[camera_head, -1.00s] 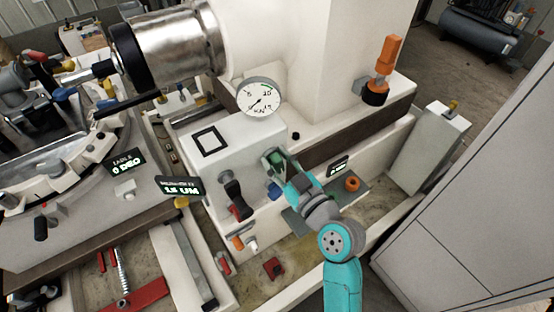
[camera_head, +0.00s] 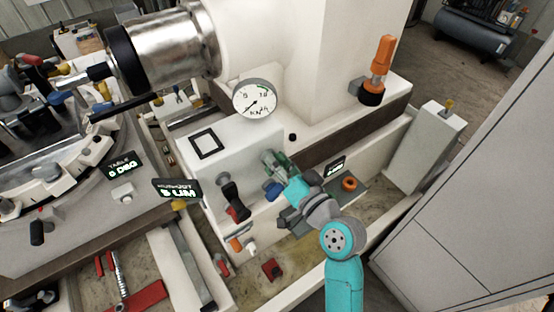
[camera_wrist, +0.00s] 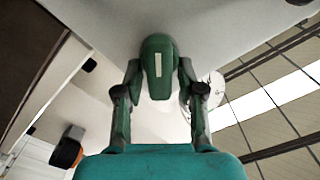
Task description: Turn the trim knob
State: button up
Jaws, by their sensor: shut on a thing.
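The trim knob (camera_wrist: 156,75) is dark green with a pale mark on its face. It projects from the pale machine housing. My gripper (camera_wrist: 158,88) has one finger on each side of the knob and is shut on it. In the head view my gripper (camera_head: 277,172) is at the front of the white box, with the green knob partly hidden by the fingers. A small display (camera_head: 178,190) left of the box shows a reading in UM; its digit looks like 0 or 8.
A round dial gauge (camera_head: 255,98) stands above the box. A black lever with a red part (camera_head: 233,200) is left of my gripper. An orange ring-shaped knob (camera_head: 349,184) is close on the right. An orange-handled part (camera_head: 379,65) stands at the back right.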

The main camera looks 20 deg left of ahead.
jog(key=shift+f+m, duration=0.15)
jog(key=shift+m, duration=0.45)
jog(key=o, duration=0.8)
jog(key=shift+o, duration=0.2)
jog(key=v, duration=1.2)
